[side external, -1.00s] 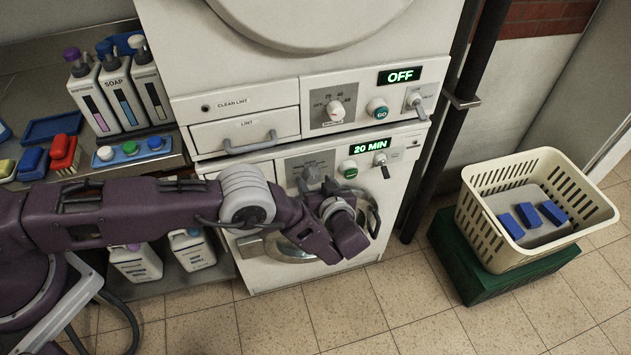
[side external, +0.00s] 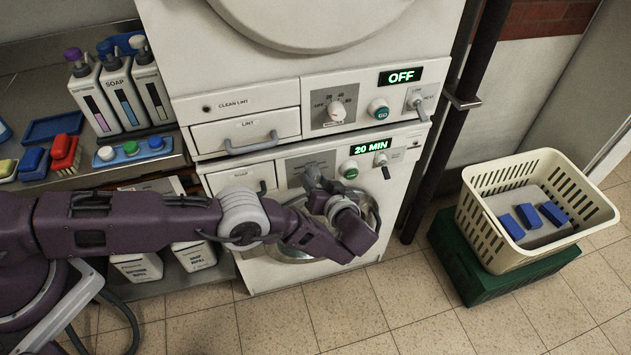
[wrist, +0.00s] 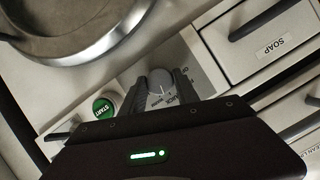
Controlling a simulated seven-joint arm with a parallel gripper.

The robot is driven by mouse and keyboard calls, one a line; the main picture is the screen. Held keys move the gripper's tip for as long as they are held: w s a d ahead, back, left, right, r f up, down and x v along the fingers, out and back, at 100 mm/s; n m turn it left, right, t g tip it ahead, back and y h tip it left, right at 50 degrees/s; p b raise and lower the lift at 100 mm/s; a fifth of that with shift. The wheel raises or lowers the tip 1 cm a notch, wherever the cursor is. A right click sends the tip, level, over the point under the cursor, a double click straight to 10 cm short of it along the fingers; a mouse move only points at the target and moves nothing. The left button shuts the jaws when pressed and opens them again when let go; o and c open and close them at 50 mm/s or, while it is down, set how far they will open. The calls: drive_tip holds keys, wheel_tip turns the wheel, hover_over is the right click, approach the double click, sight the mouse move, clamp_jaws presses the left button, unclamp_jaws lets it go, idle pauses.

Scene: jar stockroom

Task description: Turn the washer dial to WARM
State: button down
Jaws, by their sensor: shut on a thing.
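The washer dial (wrist: 160,84) is a round grey knob on the washer's control panel, seen in the wrist view between my two dark fingers. My gripper (wrist: 158,90) is shut on it, one finger on each side. In the side view my gripper (side external: 315,180) is at the panel's left part and mostly hides the dial. The setting labels around the dial are partly covered and too small to read, so I cannot tell which setting it points to.
A green START button (wrist: 103,107) is beside the dial, and a SOAP drawer (wrist: 265,45) is on its other side. The washer display (side external: 370,147) reads 20 MIN. The dryer above shows OFF (side external: 400,76). A cream basket (side external: 478,215) stands at the right on a green crate.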

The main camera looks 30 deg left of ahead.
drive_tip(key=shift+d+m, duration=0.2)
drive_tip(key=shift+m, duration=0.2)
drive_tip(key=c, duration=0.9)
unclamp_jaws()
drive_tip(key=shift+a, duration=0.1)
drive_tip(key=v, duration=0.7)
drive_tip(key=shift+w, duration=0.1)
